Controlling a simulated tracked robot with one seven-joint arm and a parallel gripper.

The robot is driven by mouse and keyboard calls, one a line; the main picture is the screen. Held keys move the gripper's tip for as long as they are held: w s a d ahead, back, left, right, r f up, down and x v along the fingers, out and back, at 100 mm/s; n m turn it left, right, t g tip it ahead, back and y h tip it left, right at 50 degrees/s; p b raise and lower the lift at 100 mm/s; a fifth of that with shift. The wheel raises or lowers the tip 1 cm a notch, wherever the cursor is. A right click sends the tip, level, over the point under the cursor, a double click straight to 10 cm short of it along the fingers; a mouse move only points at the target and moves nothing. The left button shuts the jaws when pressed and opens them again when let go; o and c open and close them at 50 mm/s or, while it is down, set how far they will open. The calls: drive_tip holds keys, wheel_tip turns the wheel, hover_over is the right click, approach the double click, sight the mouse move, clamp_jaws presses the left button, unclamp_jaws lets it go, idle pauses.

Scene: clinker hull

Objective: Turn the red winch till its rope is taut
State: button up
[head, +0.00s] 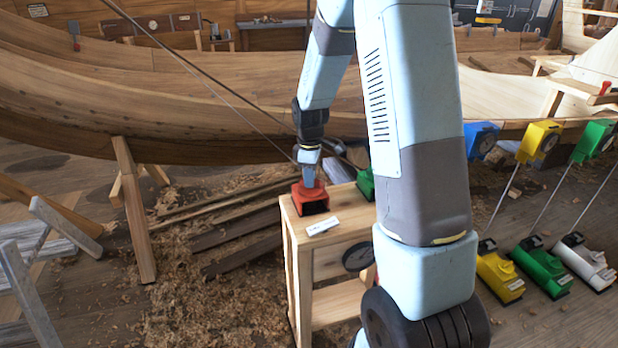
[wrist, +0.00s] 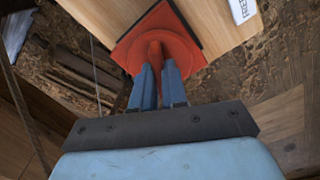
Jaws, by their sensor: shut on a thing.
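The red winch (head: 311,200) sits on the left end of a wooden stand's top. It also shows in the wrist view (wrist: 180,45), with a broad red body on a dark base. My gripper (head: 308,180) reaches down onto it from above. In the wrist view my gripper (wrist: 158,75) is shut on the winch's upright red grip, with one blue finger on each side. A thin dark rope (head: 215,91) slants down from the upper left towards the stand and looks nearly straight. Its end at the winch is hidden behind my arm.
The wooden stand (head: 290,255) also carries a white card (head: 322,227) and a green device (head: 365,184) partly behind my arm. The planked hull (head: 200,110) lies behind. Wood props (head: 132,210) stand left. Yellow (head: 499,275), green (head: 541,266) and white (head: 580,262) devices stand right.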

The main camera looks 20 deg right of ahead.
drive_tip(key=shift+a, duration=0.1)
clamp_jaws()
drive_tip(key=shift+m, duration=0.4)
drive_tip(key=m, duration=0.5)
drive_tip(key=shift+m, duration=0.3)
drive_tip(key=m, duration=0.3)
drive_tip(key=shift+m, duration=1.9)
